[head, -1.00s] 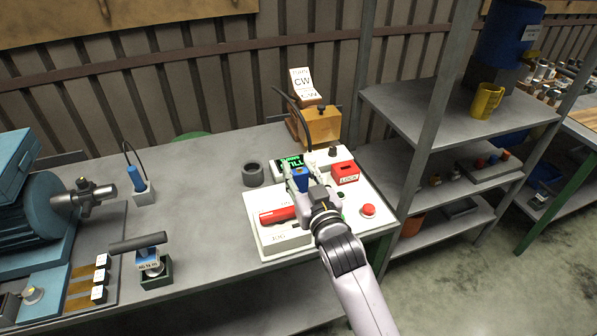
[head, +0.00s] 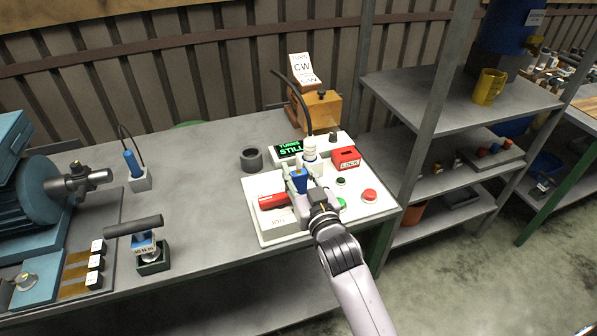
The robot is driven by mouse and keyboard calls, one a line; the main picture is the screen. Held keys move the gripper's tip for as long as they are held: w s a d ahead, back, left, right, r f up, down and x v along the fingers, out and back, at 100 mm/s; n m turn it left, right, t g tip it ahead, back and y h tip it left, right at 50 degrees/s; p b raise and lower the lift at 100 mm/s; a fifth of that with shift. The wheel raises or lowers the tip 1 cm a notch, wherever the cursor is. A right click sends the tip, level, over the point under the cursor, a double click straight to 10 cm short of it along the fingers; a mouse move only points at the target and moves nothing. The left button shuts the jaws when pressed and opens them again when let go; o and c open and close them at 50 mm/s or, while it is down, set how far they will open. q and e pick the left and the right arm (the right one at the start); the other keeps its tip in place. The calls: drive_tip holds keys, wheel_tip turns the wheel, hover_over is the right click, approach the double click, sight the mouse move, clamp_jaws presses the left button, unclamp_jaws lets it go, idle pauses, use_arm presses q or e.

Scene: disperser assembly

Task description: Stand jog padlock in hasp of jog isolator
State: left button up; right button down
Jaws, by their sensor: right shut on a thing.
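The jog isolator is the red handle (head: 273,201) on the white panel (head: 262,228), beside the lettering "JOG". A small blue body (head: 299,183), which I take for the jog padlock, is between the fingers of my right gripper (head: 301,188). The gripper is shut on it, just right of the red handle's right end. The fingers and wrist cover the hasp area, so I cannot tell whether the padlock touches the hasp or where its shackle is. My left gripper is out of view.
A white plug-like piece (head: 310,152) with a black cable stands just behind the gripper. A red "LOCK" box (head: 346,158), a red button (head: 369,195) and a green display (head: 288,149) are close by. A dark cup (head: 252,159) stands left of the panel.

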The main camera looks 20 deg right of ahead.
sight(300, 191)
idle(0.5)
drive_tip(key=shift+p, duration=0.75)
idle(1.0)
drive_tip(key=shift+f+b, duration=1.4)
drive_tip(key=shift+f, duration=0.85)
drive_tip(key=c, duration=1.1)
unclamp_jaws()
drive_tip(key=s, duration=1.2)
drive_tip(key=shift+d, duration=0.2)
